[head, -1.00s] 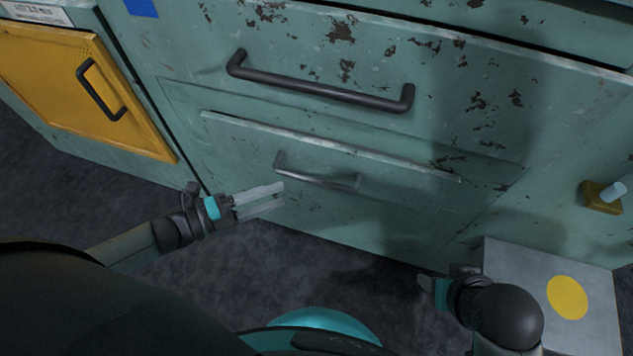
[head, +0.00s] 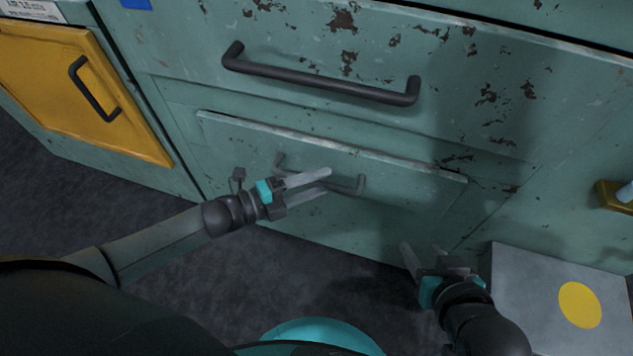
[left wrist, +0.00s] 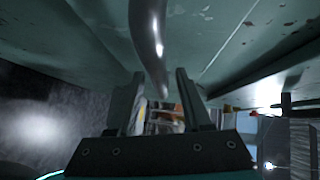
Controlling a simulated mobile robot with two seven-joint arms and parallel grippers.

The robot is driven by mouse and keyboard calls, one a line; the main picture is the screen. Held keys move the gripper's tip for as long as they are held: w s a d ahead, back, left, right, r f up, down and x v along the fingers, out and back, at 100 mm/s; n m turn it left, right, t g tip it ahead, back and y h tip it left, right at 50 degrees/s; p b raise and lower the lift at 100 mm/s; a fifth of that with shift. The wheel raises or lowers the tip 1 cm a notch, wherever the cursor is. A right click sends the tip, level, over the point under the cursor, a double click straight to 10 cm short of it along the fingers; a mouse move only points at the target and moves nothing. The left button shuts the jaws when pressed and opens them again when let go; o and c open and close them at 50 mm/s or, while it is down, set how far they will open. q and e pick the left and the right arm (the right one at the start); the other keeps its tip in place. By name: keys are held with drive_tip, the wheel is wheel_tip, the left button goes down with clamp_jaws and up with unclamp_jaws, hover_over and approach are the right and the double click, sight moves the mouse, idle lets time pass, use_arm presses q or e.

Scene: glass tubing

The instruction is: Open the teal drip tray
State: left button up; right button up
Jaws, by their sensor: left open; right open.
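My right gripper (head: 421,250) is open and empty, low in front of the cabinet, right of the tray handle.
A larger drawer handle (head: 320,83) juts out above the tray. A yellow door (head: 75,85) with a dark handle is at the left. A grey box (head: 535,280) with a yellow disc stands on the floor at the right. Dark floor lies clear before the cabinet.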

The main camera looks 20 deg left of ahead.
use_arm(q)
clamp_jaws()
idle(0.5)
idle(1.0)
